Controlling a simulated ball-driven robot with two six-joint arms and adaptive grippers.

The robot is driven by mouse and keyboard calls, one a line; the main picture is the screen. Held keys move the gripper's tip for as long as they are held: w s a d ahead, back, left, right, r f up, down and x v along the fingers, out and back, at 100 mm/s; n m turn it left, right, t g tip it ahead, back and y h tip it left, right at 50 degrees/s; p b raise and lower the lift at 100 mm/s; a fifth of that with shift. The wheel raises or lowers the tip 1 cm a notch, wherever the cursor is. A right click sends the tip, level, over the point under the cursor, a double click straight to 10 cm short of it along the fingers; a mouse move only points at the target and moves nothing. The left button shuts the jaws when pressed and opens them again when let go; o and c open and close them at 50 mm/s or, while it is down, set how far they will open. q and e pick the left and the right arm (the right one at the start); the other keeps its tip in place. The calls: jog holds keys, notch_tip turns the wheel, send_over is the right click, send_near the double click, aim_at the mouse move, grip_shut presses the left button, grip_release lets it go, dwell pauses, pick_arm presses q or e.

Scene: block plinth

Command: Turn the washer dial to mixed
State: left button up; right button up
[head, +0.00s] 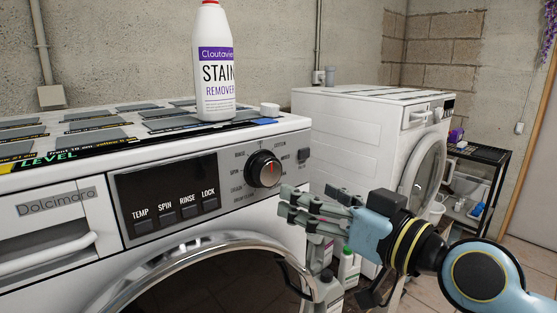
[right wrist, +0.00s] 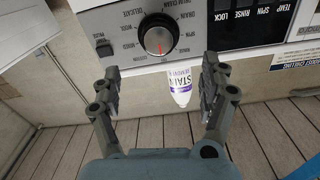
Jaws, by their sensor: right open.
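My left gripper is out of view.
A stain remover bottle (head: 215,75) stands on the washer top above the dial. A second white machine (head: 352,130) stands at the right. A green-capped bottle (head: 348,266) is low behind my gripper.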

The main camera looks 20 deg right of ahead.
aim_at(271, 176)
jog(key=p+x, duration=0.2)
jog(key=x, duration=0.7)
jog(key=shift+w+f, duration=0.1)
jog(key=shift+w, duration=0.3)
jog(key=shift+w+a, duration=0.15)
jog(key=shift+w, duration=0.3)
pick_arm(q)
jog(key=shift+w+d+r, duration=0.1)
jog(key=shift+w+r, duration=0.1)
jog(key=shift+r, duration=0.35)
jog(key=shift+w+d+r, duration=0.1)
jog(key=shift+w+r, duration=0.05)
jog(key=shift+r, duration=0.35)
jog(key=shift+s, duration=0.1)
pick_arm(e)
jog(key=shift+c, duration=1.2)
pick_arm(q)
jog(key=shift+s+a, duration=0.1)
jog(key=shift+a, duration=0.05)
pick_arm(e)
jog(key=c, duration=0.9)
